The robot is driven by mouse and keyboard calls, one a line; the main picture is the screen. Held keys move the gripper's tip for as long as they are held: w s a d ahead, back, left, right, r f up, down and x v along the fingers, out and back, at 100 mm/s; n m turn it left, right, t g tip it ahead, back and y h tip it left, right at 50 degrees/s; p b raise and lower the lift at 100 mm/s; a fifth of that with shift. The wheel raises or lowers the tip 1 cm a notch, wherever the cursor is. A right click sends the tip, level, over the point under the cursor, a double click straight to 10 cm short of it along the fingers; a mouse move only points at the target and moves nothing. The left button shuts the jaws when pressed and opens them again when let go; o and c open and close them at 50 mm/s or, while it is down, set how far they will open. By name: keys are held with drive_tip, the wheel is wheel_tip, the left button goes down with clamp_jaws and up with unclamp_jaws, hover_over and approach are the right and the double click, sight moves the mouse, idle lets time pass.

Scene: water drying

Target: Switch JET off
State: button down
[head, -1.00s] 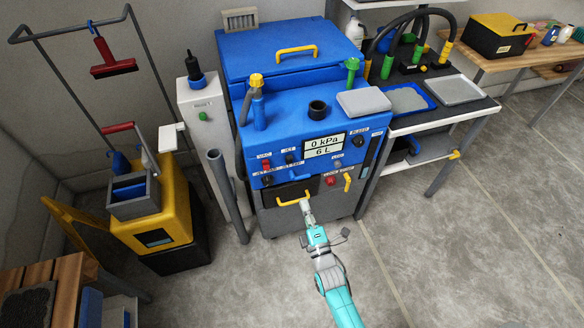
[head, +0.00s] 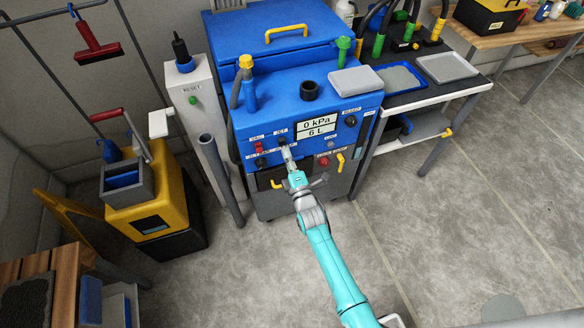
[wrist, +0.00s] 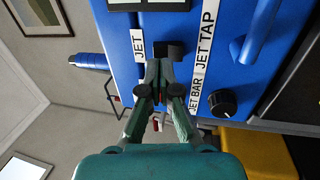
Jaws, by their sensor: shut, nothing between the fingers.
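The JET label (wrist: 138,50) sits on the blue front panel of the machine, with a black switch (wrist: 172,50) beside it in the wrist view. In the head view the JET label (head: 280,130) is just above my gripper (head: 286,150). My gripper (wrist: 157,72) is shut and empty, its fingertips right at the black switch and partly covering it. I cannot tell whether they touch it, nor which way the switch is set. The machine's display (head: 317,128) reads 0 kPa and 6 L.
A black knob (wrist: 222,102) is near the JET BAR and JET TAP labels. A red switch (head: 258,148) under a VAC label is left of JET. A red knob (head: 323,161) and yellow lever (head: 340,162) are to the right. A grey post (head: 220,180) stands left of the machine.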

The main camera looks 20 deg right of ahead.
sight(282, 142)
drive_tip(key=shift+x, duration=1.1)
